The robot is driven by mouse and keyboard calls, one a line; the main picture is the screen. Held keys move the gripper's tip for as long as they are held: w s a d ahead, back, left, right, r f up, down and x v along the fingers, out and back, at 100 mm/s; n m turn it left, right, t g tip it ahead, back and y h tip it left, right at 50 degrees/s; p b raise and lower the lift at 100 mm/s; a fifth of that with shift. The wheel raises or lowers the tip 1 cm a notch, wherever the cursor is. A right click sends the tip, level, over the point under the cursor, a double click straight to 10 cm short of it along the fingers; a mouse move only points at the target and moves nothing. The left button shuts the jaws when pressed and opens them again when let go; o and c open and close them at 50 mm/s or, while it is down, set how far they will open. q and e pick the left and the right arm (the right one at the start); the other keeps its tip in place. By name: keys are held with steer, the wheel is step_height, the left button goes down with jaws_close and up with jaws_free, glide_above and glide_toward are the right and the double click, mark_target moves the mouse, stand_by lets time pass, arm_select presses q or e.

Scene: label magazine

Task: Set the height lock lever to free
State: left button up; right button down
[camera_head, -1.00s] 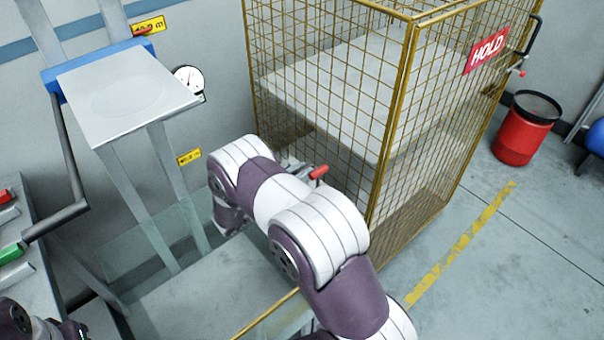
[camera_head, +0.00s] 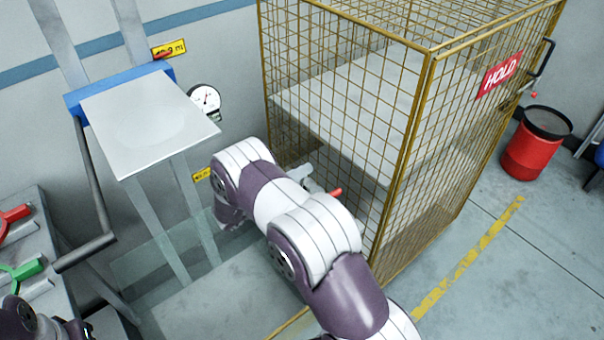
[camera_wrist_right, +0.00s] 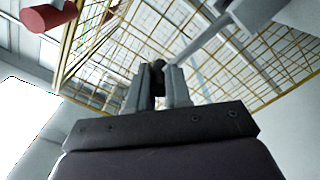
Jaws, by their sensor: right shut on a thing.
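In the right wrist view my right gripper (camera_wrist_right: 158,88) is shut on the dark end of a slim grey bar (camera_wrist_right: 205,42). I take this bar for the height lock lever; no label on it is readable. It runs up and right to a grey block (camera_wrist_right: 262,10). In the head view my right arm reaches toward the cage, and its fingertips are hidden behind its own links. A grey fitting with a red tip (camera_head: 335,192) shows just beyond the arm. Part of my left arm shows at the lower left corner; its fingers are not clear.
A yellow wire cage (camera_head: 428,120) with a red HOLD sign (camera_head: 499,72) stands close to my right arm. A platform (camera_head: 148,120) on posts and a gauge (camera_head: 204,100) are at the left. Red and green handles (camera_head: 22,270) lie left. A red bin (camera_head: 530,150) stands right.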

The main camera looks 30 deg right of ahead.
steer(key=shift+w, duration=0.4)
steer(key=c, duration=1.1)
jaws_free()
steer(key=shift+a, duration=0.1)
steer(key=shift+o, duration=0.2)
steer(key=s+a+b, duration=0.1)
steer(key=a+b, duration=0.2)
steer(key=a, duration=0.9)
steer(key=shift+a, duration=0.3)
